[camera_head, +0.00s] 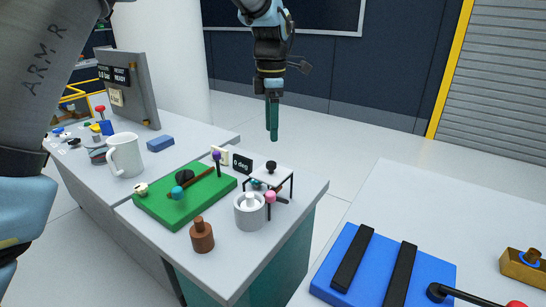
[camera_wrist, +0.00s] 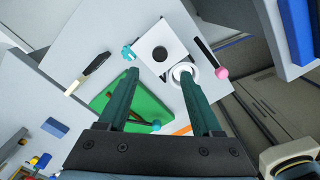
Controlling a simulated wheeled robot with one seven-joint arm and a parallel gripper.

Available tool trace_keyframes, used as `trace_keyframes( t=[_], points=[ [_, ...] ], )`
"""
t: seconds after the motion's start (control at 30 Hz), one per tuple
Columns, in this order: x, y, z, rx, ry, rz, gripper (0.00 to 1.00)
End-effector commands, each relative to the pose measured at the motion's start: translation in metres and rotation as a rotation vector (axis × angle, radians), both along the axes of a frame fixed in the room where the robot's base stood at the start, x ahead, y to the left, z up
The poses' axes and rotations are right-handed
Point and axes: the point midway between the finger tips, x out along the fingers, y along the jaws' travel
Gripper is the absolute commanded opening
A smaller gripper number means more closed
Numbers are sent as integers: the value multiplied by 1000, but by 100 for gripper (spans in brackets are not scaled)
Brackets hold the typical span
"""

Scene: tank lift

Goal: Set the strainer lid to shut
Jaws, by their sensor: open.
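A grey-white round cup (camera_head: 249,213) stands near the right front of the grey bench. A pink knob (camera_head: 270,197) on a dark bar is close at its right. In the wrist view the cup (camera_wrist: 195,72) is a white ring partly behind one finger, with the pink knob (camera_wrist: 222,73) beside it. I cannot tell for sure which part is the strainer lid or how it stands. My gripper (camera_head: 272,128) points down, above and behind the bench items in the head view. In the wrist view my gripper (camera_wrist: 160,76) has its green fingers wide apart, with nothing held.
A white raised plate (camera_head: 280,172) with a black knob stands behind the cup. A green board (camera_head: 165,211) with knobs and a brown bar is left. A copper-brown weight (camera_head: 202,238) stands in front. A white mug (camera_head: 125,156) is further left. A blue pad (camera_head: 335,277) lies on the right table.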

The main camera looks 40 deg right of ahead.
Motion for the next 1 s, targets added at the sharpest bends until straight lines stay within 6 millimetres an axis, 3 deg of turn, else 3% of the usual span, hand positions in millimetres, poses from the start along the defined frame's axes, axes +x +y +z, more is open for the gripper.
trace_keyframes(
  t=[0.3,0.5,0.93,1.0],
  points=[
    [0,2,-58,5,2,-1,66],
    [0,2,-85,3,2,-1,66],
    [1,1,-96,0,0,-1,66],
    [1,1,-96,0,0,-2,60]
  ],
)
